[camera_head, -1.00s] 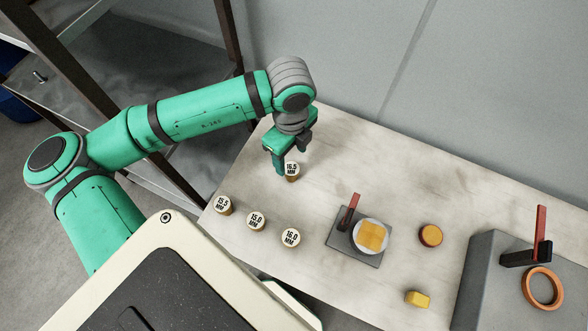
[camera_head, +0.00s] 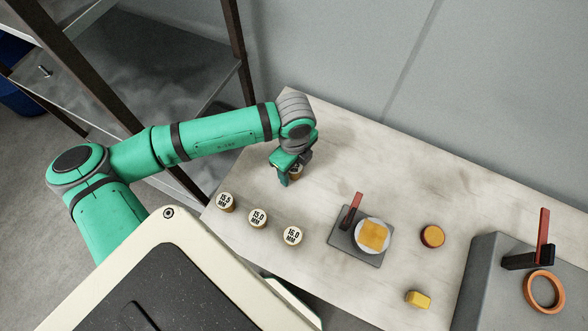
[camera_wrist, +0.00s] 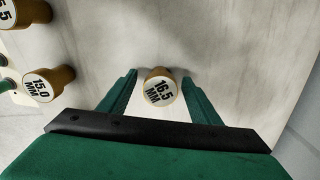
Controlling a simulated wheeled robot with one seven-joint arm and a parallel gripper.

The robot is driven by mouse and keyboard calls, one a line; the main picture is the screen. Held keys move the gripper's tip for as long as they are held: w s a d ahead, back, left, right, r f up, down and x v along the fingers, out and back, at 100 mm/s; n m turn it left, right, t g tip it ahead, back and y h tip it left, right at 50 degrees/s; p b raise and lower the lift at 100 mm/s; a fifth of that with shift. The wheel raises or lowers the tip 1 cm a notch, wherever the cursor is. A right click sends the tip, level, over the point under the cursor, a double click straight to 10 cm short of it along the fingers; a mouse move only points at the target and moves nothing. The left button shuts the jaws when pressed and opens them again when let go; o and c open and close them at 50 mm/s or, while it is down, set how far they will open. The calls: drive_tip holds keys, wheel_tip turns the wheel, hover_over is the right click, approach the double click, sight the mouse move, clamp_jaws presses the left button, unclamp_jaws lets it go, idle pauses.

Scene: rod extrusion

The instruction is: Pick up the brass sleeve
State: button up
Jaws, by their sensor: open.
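Several short brass-coloured sleeves with white labelled tops stand on the table. The 16.5 MM sleeve (camera_wrist: 160,90) is between my gripper's spread fingers in the wrist view, with a gap on each side. In the head view this sleeve (camera_head: 297,174) is mostly hidden by my gripper (camera_head: 292,175). My gripper (camera_wrist: 159,80) is open and points down over it. The 15.5 MM sleeve (camera_head: 225,202), 15.0 MM sleeve (camera_head: 257,218) and 16.0 MM sleeve (camera_head: 292,236) stand in a row nearer my body. The 15.0 MM sleeve (camera_wrist: 42,86) also shows left in the wrist view.
A grey plate (camera_head: 340,243) with a white disc and red-handled clamp lies right of the sleeves. Beyond it are a round orange piece (camera_head: 432,236), a yellow block (camera_head: 418,299) and a grey box (camera_head: 485,270) with an orange ring (camera_head: 544,291). The table's back is clear.

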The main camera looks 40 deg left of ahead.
drive_tip(key=c, duration=1.4)
drive_tip(key=shift+o, duration=0.2)
drive_tip(key=shift+r, duration=0.15)
